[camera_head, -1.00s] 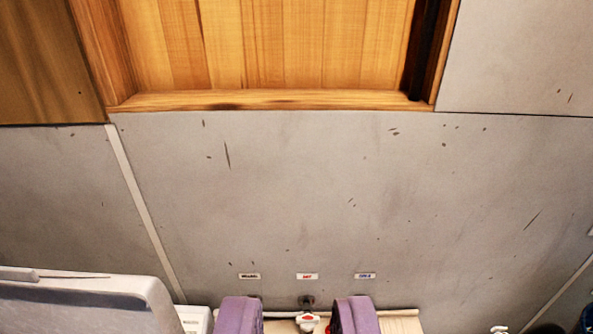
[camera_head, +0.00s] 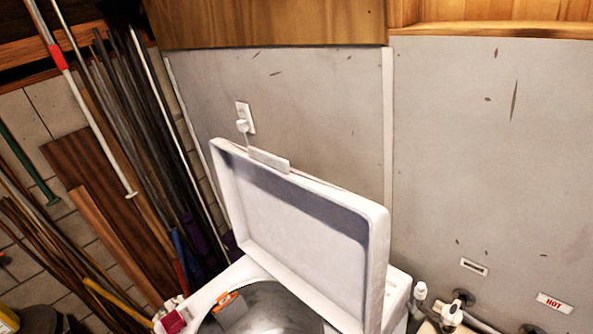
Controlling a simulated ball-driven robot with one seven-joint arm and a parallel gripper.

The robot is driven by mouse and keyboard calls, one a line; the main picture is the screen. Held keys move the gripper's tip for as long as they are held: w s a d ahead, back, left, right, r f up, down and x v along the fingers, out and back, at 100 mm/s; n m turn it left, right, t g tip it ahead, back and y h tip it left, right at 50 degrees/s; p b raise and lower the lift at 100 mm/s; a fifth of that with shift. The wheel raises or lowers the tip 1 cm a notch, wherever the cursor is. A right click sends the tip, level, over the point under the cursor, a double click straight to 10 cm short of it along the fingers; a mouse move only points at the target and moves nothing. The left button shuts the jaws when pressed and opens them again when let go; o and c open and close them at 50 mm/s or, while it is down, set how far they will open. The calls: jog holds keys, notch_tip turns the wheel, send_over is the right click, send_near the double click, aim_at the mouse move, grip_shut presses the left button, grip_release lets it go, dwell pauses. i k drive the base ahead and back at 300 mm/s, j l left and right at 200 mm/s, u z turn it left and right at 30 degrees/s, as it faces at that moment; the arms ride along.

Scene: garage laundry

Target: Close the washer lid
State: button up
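The white washer lid (camera_head: 300,225) stands open in the head view, raised steeply above the washer with its hollow inner side facing me. A small pale tab (camera_head: 268,160) sits on its upper edge. The washer (camera_head: 222,284) is at the bottom of the picture, cut off by the frame. Its round metal drum (camera_head: 268,306) shows in the opening below the lid.
Leaning poles and boards (camera_head: 140,150) crowd the left side. A wall outlet with a plug (camera_head: 244,120) is behind the lid. Taps (camera_head: 452,313) and pipes are at the lower right, near a HOT label (camera_head: 554,303).

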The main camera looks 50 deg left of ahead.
aim_at(329, 243)
jog(key=k+j, duration=0.45)
jog(key=k, duration=0.15)
jog(key=k+j, duration=0.1)
jog(key=j, duration=0.6)
jog(key=k+j, duration=0.1)
jog(key=j, duration=0.65)
jog(key=i+j, duration=0.75)
